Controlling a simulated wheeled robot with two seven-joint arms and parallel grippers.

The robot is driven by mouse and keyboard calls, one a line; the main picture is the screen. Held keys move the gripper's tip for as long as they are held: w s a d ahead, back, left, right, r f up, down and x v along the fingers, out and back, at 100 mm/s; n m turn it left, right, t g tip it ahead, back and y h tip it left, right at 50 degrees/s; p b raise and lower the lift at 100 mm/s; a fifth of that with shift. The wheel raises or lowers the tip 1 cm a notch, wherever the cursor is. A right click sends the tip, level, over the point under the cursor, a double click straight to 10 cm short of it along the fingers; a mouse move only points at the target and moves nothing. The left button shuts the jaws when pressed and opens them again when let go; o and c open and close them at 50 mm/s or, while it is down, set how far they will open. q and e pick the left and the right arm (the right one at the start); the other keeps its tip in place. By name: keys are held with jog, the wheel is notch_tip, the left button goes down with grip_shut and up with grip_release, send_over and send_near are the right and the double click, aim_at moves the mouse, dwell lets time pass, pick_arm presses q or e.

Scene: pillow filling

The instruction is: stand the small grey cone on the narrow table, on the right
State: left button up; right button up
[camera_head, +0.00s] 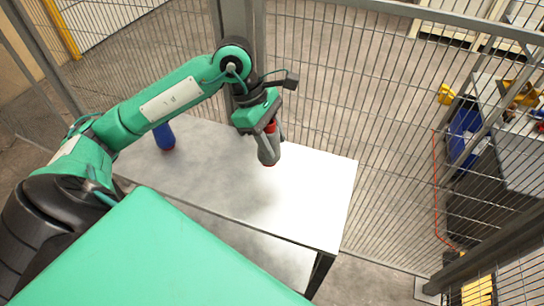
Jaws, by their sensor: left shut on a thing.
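My left gripper (269,129) reaches in from the left and points down over the narrow table (310,190). It is shut on the small grey cone (268,151), whose grey body shows below the fingers. The cone looks roughly upright, over the middle to right part of the table. I cannot tell whether its lower end touches the tabletop. My right gripper is not in view.
A blue cone-like object (164,136) stands on the left part of the table, partly behind my left arm. The right end of the tabletop is bare. A wire mesh fence (330,80) runs close behind the table.

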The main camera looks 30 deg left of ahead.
pick_arm(q)
notch_tip(320, 180, down, 2)
jog(key=shift+f, duration=0.65)
notch_tip(320, 180, down, 4)
jog(key=shift+r+p, duration=0.25)
jog(key=shift+p, duration=0.05)
jog(key=shift+f, duration=0.25)
jog(key=o, duration=0.9)
jog(key=shift+o, duration=0.8)
jog(key=shift+r, duration=0.3)
jog(key=b+v, duration=0.1)
jog(key=v, duration=0.3)
jog(key=shift+a+r, duration=0.15)
jog(key=shift+a, duration=0.05)
jog(key=b+v, duration=0.1)
jog(key=v, duration=0.6)
jog(key=shift+r, duration=0.2)
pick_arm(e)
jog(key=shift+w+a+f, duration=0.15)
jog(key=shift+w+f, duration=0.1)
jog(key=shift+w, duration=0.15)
